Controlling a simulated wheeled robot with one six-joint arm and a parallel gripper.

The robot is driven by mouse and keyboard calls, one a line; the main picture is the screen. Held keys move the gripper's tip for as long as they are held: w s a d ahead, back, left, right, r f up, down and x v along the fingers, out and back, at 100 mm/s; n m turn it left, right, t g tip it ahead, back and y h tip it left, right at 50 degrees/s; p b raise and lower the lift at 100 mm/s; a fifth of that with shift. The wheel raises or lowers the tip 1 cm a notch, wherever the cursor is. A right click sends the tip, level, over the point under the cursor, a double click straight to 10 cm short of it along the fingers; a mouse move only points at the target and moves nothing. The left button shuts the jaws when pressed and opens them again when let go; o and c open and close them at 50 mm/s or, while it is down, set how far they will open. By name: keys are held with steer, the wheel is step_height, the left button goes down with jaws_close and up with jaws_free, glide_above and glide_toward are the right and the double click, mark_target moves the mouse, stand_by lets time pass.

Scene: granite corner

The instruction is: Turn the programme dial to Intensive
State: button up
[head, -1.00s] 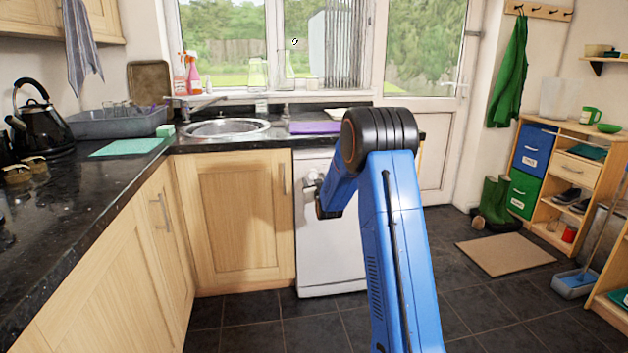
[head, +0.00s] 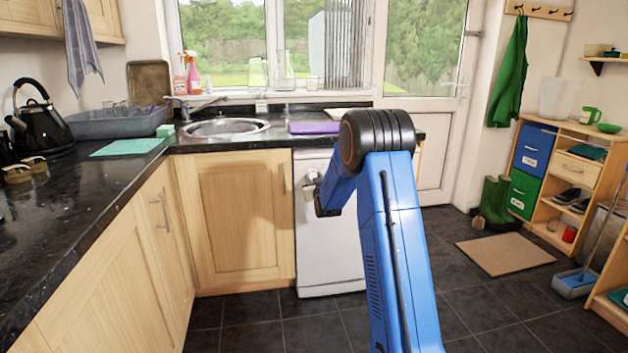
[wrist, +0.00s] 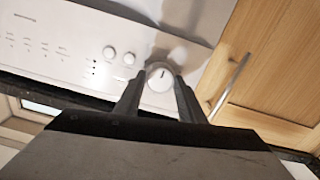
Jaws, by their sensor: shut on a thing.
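The white dishwasher (head: 330,245) stands under the counter, partly hidden behind my blue arm in the head view. Its white control panel (wrist: 70,50) shows in the wrist view, seen at a slant. The round programme dial (wrist: 160,77) is at the panel's end near the wooden cabinet, with a short dark line on its face. My gripper (wrist: 158,86) is shut on the dial, one dark finger on each side. The panel's printed labels are too small to read, so I cannot tell which programme the mark points at.
Two smaller round buttons (wrist: 118,54) and several small lights sit beside the dial. A wooden cabinet door with a metal handle (wrist: 230,88) adjoins the panel. The dark countertop (head: 90,200) runs above. The tiled floor (head: 490,305) at right is mostly clear.

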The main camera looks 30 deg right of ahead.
steer(key=m, duration=1.1)
stand_by(0.3)
steer(key=shift+m, duration=0.4)
steer(key=o, duration=1)
steer(key=shift+o, duration=0.2)
steer(key=shift+s, duration=0.1)
steer(key=v, duration=1.7)
steer(key=shift+s+a+r, duration=0.15)
steer(key=shift+r, duration=0.05)
